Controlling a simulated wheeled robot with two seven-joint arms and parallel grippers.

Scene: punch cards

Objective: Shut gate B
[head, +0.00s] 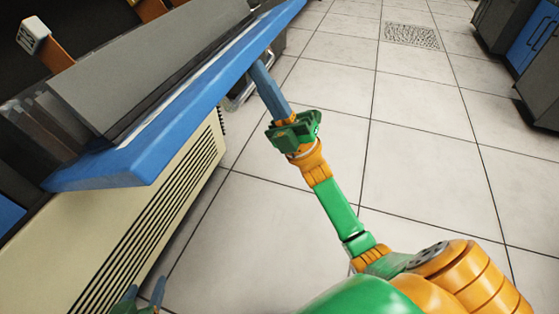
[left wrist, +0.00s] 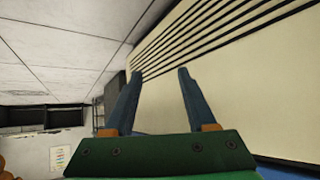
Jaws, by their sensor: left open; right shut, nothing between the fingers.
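No gate B can be made out by a readable label. A cream machine (head: 60,250) with a blue ledge (head: 125,172) fills the left of the head view. Grey and see-through panels (head: 150,75) stand on the ledge. An orange lever with a white tip (head: 45,42) rises behind them. My right gripper (head: 258,68) is shut and empty, its blue fingers at the outer edge of the ledge; I cannot tell whether they touch. My left gripper (head: 144,292) is low beside the machine's slatted side; in the left wrist view (left wrist: 160,74) it is open and empty.
More orange parts (head: 148,9) show at the top left. Dark slats (left wrist: 215,30) run along the cream side in the left wrist view. The tiled floor (head: 420,170) to the right is clear up to dark and blue cabinets (head: 530,40).

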